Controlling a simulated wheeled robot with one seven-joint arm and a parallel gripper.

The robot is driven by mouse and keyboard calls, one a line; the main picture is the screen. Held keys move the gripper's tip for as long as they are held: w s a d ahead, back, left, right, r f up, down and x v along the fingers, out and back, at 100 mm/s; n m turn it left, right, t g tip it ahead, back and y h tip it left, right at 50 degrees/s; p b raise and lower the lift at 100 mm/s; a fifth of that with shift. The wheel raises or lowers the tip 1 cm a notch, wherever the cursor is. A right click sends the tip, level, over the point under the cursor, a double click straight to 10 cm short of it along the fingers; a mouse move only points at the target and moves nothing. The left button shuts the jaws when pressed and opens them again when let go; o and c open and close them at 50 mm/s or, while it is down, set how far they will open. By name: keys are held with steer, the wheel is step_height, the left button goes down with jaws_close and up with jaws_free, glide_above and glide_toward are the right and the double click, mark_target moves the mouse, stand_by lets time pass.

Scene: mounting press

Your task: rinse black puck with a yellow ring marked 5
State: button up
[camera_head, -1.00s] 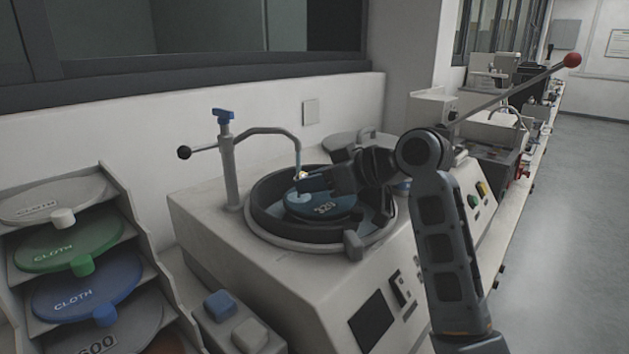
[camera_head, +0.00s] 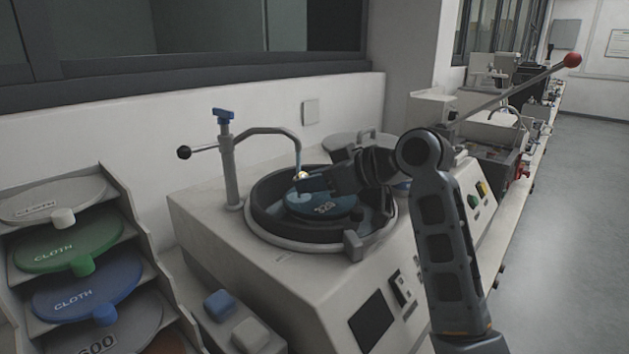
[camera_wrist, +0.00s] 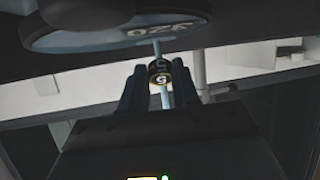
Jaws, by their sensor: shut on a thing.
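The black puck with a yellow ring (camera_wrist: 159,72) is between the fingertips of my gripper (camera_wrist: 160,90) in the wrist view, and a 5 shows on it. My gripper is shut on it. In the head view the puck (camera_head: 301,175) is a small bright-edged piece at the tip of my gripper (camera_head: 303,181). It is held over the blue disc marked 320 (camera_head: 320,206), under the spout of the tap (camera_head: 265,131). A thin pale blue water stream (camera_head: 298,161) runs down at the puck, and shows along it in the wrist view.
The disc lies in a dark round bowl (camera_head: 262,222) on a pale machine (camera_head: 240,258). A rack of coloured cloth discs (camera_head: 75,240) stands at the left. Blue and white blocks (camera_head: 219,304) lie in front. A long red-knobbed lever (camera_head: 572,60) rises behind my arm.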

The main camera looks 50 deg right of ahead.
steer(key=shift+s+d+r+p, duration=0.25)
steer(key=shift+s+d, duration=0.35)
steer(key=shift+s, duration=0.4)
steer(key=shift+s+d+r+p, duration=0.15)
steer(key=shift+s+d+p, duration=0.15)
steer(key=shift+s+d, duration=0.5)
steer(key=shift+s+d+r+p, duration=0.25)
steer(key=shift+s+d, duration=0.2)
steer(key=shift+s, duration=0.7)
steer(key=s+r+p, duration=0.1)
steer(key=d+r+p, duration=0.1)
steer(key=r, duration=0.1)
steer(key=s+r+p, duration=0.1)
steer(key=r+p, duration=0.1)
steer(key=shift+s+d, duration=0.3)
steer(key=shift+s+r+g+h, duration=0.3)
steer(key=shift+s+g, duration=0.2)
steer(key=shift+g, duration=0.9)
steer(key=shift+s+r+g+h, duration=0.35)
steer(key=shift+s+g, duration=0.15)
steer(key=shift+g, duration=0.9)
steer(key=shift+s+r+g+h, duration=0.3)
steer(key=shift+s+g, duration=0.2)
steer(key=shift+g, duration=0.9)
